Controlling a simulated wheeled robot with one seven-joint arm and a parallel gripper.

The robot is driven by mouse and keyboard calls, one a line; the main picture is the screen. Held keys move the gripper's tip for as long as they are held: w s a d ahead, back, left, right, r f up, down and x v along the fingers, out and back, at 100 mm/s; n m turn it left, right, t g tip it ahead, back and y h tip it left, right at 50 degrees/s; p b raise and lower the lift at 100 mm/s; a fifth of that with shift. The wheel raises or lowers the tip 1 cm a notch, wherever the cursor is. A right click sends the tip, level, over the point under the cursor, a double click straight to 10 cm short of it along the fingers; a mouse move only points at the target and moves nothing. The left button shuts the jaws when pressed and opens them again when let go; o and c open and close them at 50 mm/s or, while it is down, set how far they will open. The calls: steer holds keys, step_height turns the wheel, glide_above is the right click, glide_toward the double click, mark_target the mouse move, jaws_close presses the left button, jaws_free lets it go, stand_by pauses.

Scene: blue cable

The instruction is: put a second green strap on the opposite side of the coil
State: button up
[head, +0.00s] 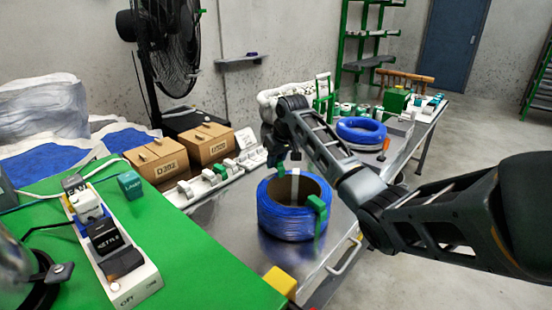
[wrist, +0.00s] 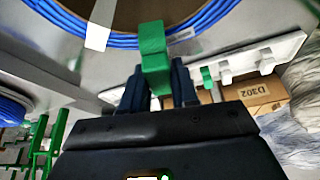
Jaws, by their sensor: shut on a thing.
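The blue cable coil (head: 288,222) lies on the metal table, its open brown core facing up. One green strap (head: 318,212) is hooked over its right rim in the head view. A white band (head: 294,185) crosses the coil's far side and also shows in the wrist view (wrist: 101,22). My gripper (wrist: 157,84) is shut on another green strap (wrist: 153,48), at the coil's far left edge. The strap's tip overlaps the blue windings in the wrist view; I cannot tell whether it touches. In the head view this strap (head: 281,169) is partly hidden.
A white rail with small holders (head: 205,183) and cardboard boxes (head: 207,144) stand left of the coil. A green-topped bench (head: 190,270) is at front left. A second blue coil (head: 361,130) lies on the far table. Bare metal (head: 230,222) shows left of the coil.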

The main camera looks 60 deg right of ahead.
steer(key=shift+f, duration=1.2)
stand_by(0.6)
steer(key=shift+r+p, duration=1.25)
steer(key=shift+p, duration=0.1)
stand_by(0.5)
steer(key=shift+f+b, duration=0.3)
steer(key=shift+f, duration=0.95)
stand_by(0.6)
steer(key=shift+r+p, duration=1.25)
steer(key=shift+p, duration=0.25)
stand_by(0.3)
steer(key=shift+f, duration=0.45)
